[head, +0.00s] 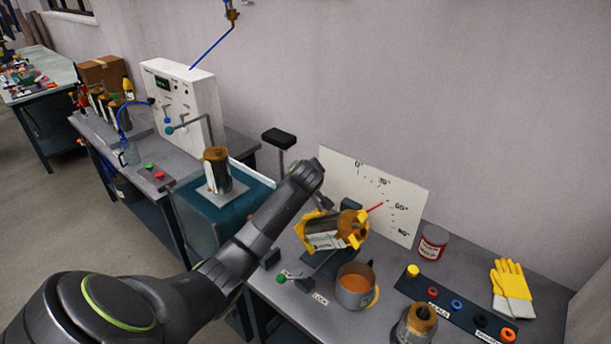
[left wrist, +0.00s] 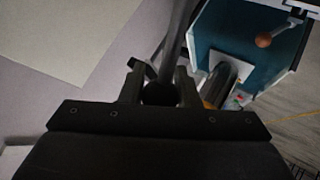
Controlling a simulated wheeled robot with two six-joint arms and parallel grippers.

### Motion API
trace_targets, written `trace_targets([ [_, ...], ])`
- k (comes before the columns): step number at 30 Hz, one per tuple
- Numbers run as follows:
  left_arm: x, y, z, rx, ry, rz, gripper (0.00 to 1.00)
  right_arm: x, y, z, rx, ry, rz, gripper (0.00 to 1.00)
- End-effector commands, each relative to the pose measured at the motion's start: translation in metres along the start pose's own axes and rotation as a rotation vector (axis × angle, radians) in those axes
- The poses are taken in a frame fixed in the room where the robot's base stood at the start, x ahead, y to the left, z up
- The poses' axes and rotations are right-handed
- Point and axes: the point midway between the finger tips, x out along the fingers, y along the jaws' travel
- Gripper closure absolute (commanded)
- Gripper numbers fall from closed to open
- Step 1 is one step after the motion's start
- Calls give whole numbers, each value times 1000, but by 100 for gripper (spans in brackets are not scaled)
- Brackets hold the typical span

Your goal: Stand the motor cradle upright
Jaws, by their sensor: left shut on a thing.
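The motor cradle (head: 312,222) is a yellow holder on the bench in the head view. It carries a grey motor (head: 325,236) with a brown end, lying tilted over. A red pointer (head: 375,207) beside it points at the middle of a white angle board (head: 345,170). My left gripper (head: 322,196) is just above and behind the cradle, partly hidden by its own arm. In the left wrist view its fingers (left wrist: 160,88) are shut on a dark round knob (left wrist: 158,95), with a grey rod (left wrist: 178,38) beyond. My right gripper is not in view.
A green-knobbed lever (head: 281,278) marked LOCK stands at the cradle's front. An orange-filled mug (head: 354,291), another motor (head: 415,325), a can (head: 432,243), a dark ring strip (head: 455,303) and yellow gloves (head: 508,280) lie right. A teal tank (head: 205,215) is left.

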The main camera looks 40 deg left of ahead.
Motion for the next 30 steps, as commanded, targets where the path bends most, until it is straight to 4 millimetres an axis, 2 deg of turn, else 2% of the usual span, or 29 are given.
trace_targets([
  [1,6,-8,2,5,-1,-13,100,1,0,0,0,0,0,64],
  [9,25,-23,6,6,-5,-17,100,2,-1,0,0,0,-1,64],
  [30,69,-57,28,-200,-299,-41,100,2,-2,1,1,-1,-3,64],
])
